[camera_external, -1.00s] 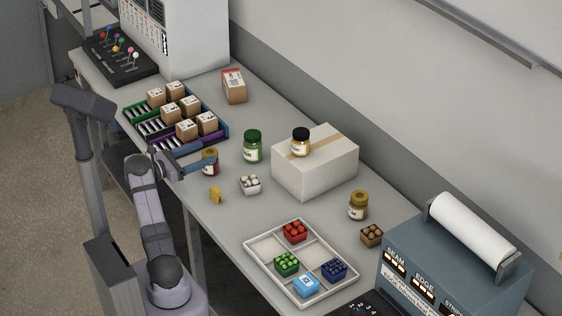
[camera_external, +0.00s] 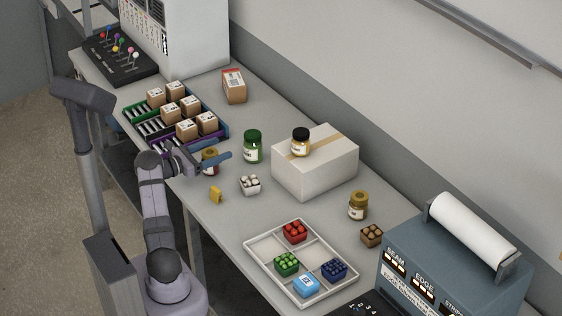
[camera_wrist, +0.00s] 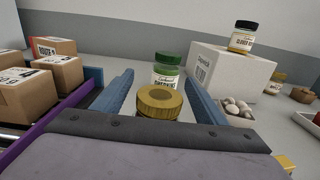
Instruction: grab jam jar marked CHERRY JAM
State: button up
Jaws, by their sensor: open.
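A jar with a gold lid (camera_wrist: 160,101) stands between the two blue fingers of my gripper (camera_wrist: 160,90) in the wrist view. In the external view this jar (camera_external: 209,163) stands at the table's near edge, partly hidden by my gripper (camera_external: 220,151), which is open with a finger to either side of it. Its label cannot be read in either view. Other jars are a green-lidded jar (camera_external: 252,147) just beyond, a black-lidded jar (camera_external: 300,143) on the white box, and a gold-lidded jar (camera_external: 358,206) to the right. I cannot tell which is marked CHERRY JAM.
Small cartons fill a coloured rack (camera_external: 147,128) left of the gripper. A white box (camera_external: 315,170) stands to the right. A bowl of white balls (camera_external: 250,185) and a yellow item (camera_external: 215,195) are near the gripper. A divided tray (camera_external: 262,252) lies at front right.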

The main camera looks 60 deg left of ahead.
jog(key=shift+w, duration=0.6)
jog(key=shift+c, duration=0.6)
jog(key=c, duration=1.3)
jog(key=shift+r, duration=0.15)
